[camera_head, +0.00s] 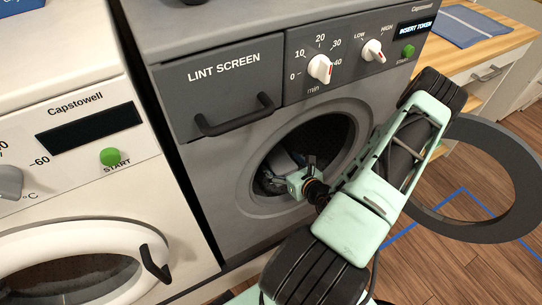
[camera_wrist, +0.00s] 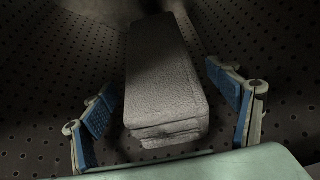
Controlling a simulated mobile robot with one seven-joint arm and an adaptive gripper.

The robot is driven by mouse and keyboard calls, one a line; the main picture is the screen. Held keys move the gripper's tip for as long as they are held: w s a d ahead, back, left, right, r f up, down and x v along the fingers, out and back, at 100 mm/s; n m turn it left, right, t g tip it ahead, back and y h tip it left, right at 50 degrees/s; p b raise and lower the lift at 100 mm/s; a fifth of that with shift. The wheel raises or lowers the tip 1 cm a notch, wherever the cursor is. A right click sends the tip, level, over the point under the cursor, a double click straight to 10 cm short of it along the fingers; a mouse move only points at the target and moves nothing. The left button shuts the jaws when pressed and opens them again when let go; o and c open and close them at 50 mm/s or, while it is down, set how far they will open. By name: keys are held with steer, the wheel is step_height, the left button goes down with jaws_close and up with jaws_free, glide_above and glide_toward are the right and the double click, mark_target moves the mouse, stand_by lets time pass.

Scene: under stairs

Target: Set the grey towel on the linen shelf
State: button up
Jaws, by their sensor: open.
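A folded grey towel (camera_wrist: 165,75) lies inside the perforated drum of the dark grey dryer (camera_head: 232,150). In the wrist view its near folded end sits between my open fingers, with a gap on both sides. My gripper (camera_wrist: 167,118) is open and empty inside the drum; in the head view the gripper (camera_head: 280,172) reaches through the round door opening, and a greyish patch beside it may be the towel. The dryer door (camera_head: 523,187) stands wide open to the right. I cannot tell which surface is the linen shelf.
A white washer (camera_head: 75,195) with a shut door stands at the left. A wooden counter (camera_head: 513,42) with a blue folded cloth (camera_head: 460,27) is at the back right. Blue tape (camera_head: 478,203) marks the wooden floor. The drum wall and door rim surround my gripper closely.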

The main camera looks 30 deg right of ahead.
mark_target(273, 156)
steer(key=b+x, duration=0.1)
steer(key=x, duration=0.5)
steer(key=shift+w+f+b, duration=0.1)
steer(key=shift+w+b, duration=0.2)
steer(key=shift+c, duration=0.4)
steer(key=shift+s, duration=0.1)
steer(key=c, duration=1.3)
steer(key=shift+c, duration=0.2)
